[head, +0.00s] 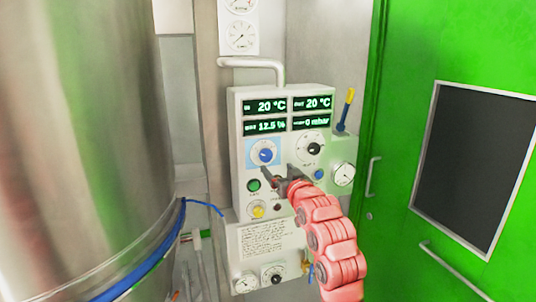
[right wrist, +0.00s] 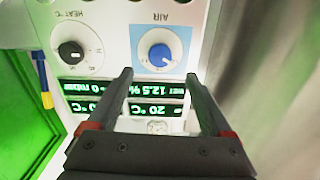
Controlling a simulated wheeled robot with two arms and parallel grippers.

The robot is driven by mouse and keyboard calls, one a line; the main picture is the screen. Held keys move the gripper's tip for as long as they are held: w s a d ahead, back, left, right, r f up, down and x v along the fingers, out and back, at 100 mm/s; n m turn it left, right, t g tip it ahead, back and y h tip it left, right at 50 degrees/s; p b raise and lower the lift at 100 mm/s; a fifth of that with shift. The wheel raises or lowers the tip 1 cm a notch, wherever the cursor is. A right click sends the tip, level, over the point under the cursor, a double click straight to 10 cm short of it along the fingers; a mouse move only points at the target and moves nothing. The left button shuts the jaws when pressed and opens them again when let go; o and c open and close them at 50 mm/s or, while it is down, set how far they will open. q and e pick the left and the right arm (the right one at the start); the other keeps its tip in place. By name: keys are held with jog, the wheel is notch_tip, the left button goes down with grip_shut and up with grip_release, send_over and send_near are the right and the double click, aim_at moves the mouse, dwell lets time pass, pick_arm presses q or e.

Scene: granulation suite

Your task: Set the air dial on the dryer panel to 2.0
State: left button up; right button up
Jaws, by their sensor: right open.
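The air dial (head: 265,154) is a blue knob on a white round scale with a light blue backing, at the left of the dryer panel (head: 238,190) below the displays. In the right wrist view the dial (right wrist: 161,54) appears upside down under the word AIR. The scale numbers are too small to read. My right gripper (head: 277,169) is open and empty, in front of the panel just below the dial. In the right wrist view its fingertips (right wrist: 159,76) are spread to either side of the dial's line, apart from the knob. My left gripper is not in view.
A black heat dial (head: 314,149) sits right of the air dial. Below are a green button (head: 254,185) and a yellow one (head: 258,212). A large steel vessel (head: 80,150) stands left, a green door (head: 410,60) right. A yellow-and-blue handle (head: 346,108) rises beside the panel.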

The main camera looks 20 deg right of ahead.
aim_at(267, 156)
jog(key=w+p, duration=0.1)
jog(key=w, duration=0.3)
jog(key=w+p, duration=0.1)
jog(key=w, duration=0.3)
jog(key=shift+w+a+r+p, duration=0.1)
jog(key=shift+a+r+p, duration=0.1)
jog(key=shift+p, duration=0.1)
jog(key=shift+w+f, duration=0.2)
jog(key=shift+w, duration=0.2)
grip_shut()
